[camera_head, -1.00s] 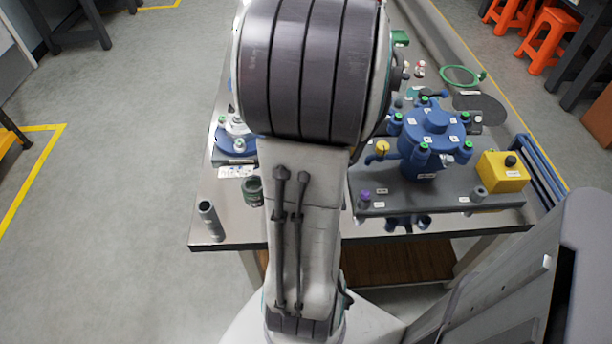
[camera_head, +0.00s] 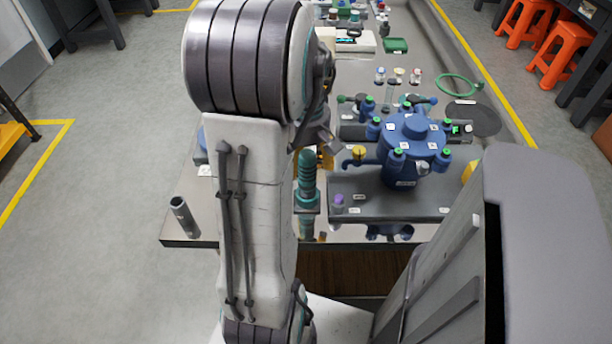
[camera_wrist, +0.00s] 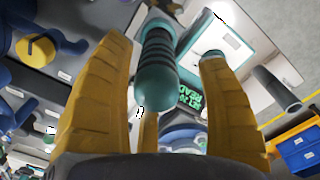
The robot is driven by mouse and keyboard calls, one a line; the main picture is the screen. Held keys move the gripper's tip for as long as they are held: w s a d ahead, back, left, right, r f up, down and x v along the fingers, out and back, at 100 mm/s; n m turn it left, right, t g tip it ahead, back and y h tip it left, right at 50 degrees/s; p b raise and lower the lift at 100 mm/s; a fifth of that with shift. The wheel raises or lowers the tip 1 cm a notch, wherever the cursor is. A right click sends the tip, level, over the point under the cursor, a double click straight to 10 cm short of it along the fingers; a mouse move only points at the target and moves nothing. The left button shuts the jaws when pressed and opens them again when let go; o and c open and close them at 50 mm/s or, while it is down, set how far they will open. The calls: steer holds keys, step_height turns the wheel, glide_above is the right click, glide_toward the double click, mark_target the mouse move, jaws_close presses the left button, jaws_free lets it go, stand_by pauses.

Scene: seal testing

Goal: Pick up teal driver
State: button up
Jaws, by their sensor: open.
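The teal driver (camera_head: 307,168) has a ribbed teal and dark handle and stands upright near the table's front, just right of my arm in the head view. In the wrist view its rounded handle end (camera_wrist: 156,90) points toward the camera and lies between my yellow fingers. My gripper (camera_wrist: 165,50) is open, with a finger on each side of the handle and visible gaps to both. In the head view my arm hides most of the gripper; a little yellow shows beside the driver. The driver's lower end is partly hidden.
A blue vessel (camera_head: 412,150) with green-capped fittings stands on a dark grey plate (camera_head: 400,207) close right of the driver. A yellow knob (camera_head: 358,152) juts toward the driver. A grey tube (camera_head: 183,215) stands at the table's front left corner. Small bottles stand farther back.

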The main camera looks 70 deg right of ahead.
steer(key=shift+d+f, duration=0.15)
steer(key=shift+f, duration=2.35)
steer(key=shift+c, duration=0.4)
steer(key=c, duration=1.2)
jaws_close()
steer(key=shift+r, duration=0.15)
